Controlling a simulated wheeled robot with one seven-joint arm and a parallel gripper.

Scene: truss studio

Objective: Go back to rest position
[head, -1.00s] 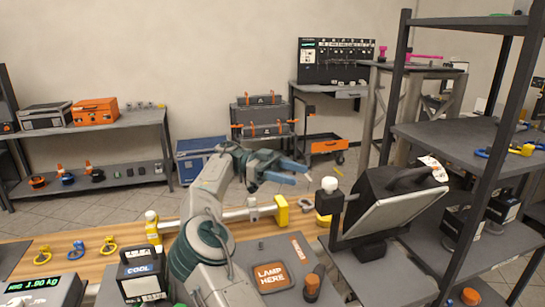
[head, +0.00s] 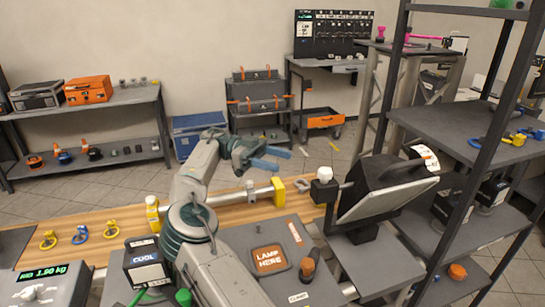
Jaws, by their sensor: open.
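My gripper (head: 270,158) is open and empty in the head view. Its blue fingers point right, held in the air above the far side of the wooden bench (head: 108,216). Behind it is the floor and the dark cart. My arm comes up from the bottom of the view and bends over the bench. Nothing is between the fingers.
A lamp panel (head: 388,190) stands right of my arm, beside a dark shelf rack (head: 449,124). A yellow-ended bar (head: 278,192) lies behind my arm. The orange "LAMP HERE" pad (head: 269,259), COOL box (head: 147,265) and scale display (head: 43,272) are near. Air above the bench's left is clear.

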